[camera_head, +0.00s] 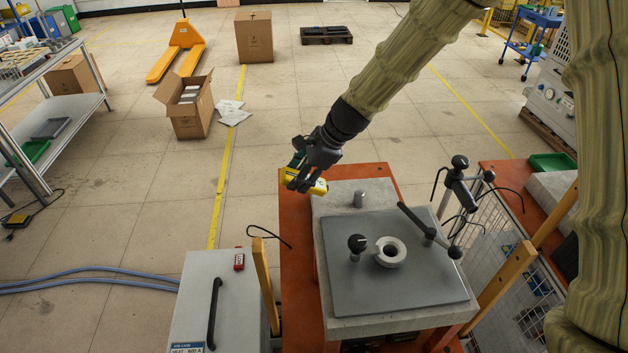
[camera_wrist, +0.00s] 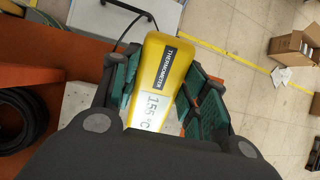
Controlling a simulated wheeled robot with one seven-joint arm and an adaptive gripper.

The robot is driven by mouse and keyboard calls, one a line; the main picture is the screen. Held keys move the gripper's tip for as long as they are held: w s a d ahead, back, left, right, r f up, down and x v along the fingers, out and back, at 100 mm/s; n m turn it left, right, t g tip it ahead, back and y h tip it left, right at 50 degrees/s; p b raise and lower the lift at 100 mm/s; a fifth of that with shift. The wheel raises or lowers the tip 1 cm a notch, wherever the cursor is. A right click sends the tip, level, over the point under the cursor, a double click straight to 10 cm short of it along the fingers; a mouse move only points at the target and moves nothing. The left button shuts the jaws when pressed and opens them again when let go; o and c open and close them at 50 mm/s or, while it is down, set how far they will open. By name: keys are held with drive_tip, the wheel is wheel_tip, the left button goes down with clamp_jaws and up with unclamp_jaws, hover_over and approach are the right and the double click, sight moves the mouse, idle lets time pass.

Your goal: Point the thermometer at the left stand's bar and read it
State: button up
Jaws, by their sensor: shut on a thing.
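My gripper (camera_head: 312,160) is shut on a yellow thermometer (camera_head: 304,183), held above the left back corner of the orange frame. In the wrist view the thermometer (camera_wrist: 174,62) lies between the green finger pads of my gripper (camera_wrist: 160,88). Its display (camera_wrist: 152,108) faces the camera and reads 155 °C. Where its nose points is unclear. On the grey plate stand a short post with a black knob (camera_head: 357,243) and, to its right, a post carrying a slanted dark bar (camera_head: 417,220). I cannot tell whether either is the task's left stand.
A metal ring (camera_head: 390,252) sits on the grey plate (camera_head: 350,293) between the posts. A black knobbed stand (camera_head: 459,182) rises behind right. A grey cabinet (camera_head: 232,320) with a dark handle stands front left.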

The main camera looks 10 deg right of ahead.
drive_tip(key=shift+r+p, duration=3.85)
drive_tip(key=shift+r, duration=0.5)
